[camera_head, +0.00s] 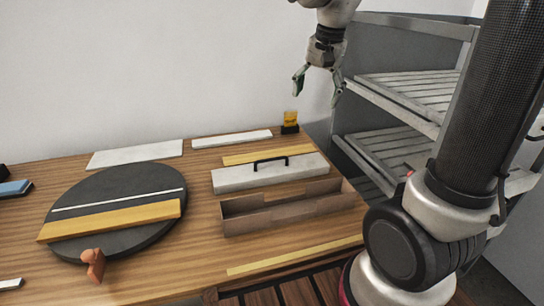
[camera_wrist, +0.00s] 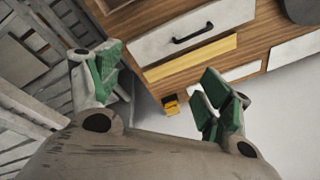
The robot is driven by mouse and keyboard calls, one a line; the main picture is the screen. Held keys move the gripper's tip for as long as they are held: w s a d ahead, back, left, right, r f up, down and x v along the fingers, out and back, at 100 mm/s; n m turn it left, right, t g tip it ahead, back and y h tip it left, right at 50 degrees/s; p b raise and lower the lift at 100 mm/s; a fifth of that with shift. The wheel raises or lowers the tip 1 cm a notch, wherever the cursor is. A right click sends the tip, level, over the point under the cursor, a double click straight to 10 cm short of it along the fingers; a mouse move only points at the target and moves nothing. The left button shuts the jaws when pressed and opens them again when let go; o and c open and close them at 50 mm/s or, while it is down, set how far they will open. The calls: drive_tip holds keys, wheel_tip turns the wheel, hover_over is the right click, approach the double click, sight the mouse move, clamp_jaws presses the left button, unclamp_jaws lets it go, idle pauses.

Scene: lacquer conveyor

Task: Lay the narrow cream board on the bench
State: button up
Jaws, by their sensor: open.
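A narrow off-white board (camera_head: 232,139) lies flat at the back of the wooden bench (camera_head: 200,245); in the wrist view (camera_wrist: 236,73) it is partly behind a finger. A wider pale board (camera_head: 135,154) lies to its left. A yellow plank (camera_head: 110,222) and a thin pale strip (camera_head: 120,200) lie on the dark round turntable (camera_head: 75,190). I cannot tell for sure which one is the narrow cream board. My gripper (camera_head: 318,92) is open and empty, high above the bench's back right corner; its green fingers are spread in the wrist view (camera_wrist: 160,90).
A pale lid with a black handle (camera_head: 235,180), a yellow slat (camera_head: 268,153), an open brown tray (camera_head: 290,212) and a front yellow strip (camera_head: 295,256) occupy the bench's right. A small yellow-black object (camera_head: 290,122) stands at the back corner. Slatted shelves (camera_head: 400,90) stand right.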

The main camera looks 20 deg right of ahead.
drive_tip(key=w+a+f+m+g, duration=0.1)
drive_tip(key=w+a+f+m, duration=0.5)
drive_tip(key=w+f, duration=0.55)
drive_tip(key=m+g, duration=0.1)
drive_tip(key=m, duration=0.3)
hover_over(257, 156)
drive_tip(key=f, duration=1.2)
drive_tip(key=shift+s+a, duration=0.15)
drive_tip(key=shift+s, duration=0.1)
drive_tip(key=f, duration=0.5)
drive_tip(key=shift+w+f, duration=0.25)
drive_tip(key=shift+f, duration=0.05)
drive_tip(key=c, duration=1.4)
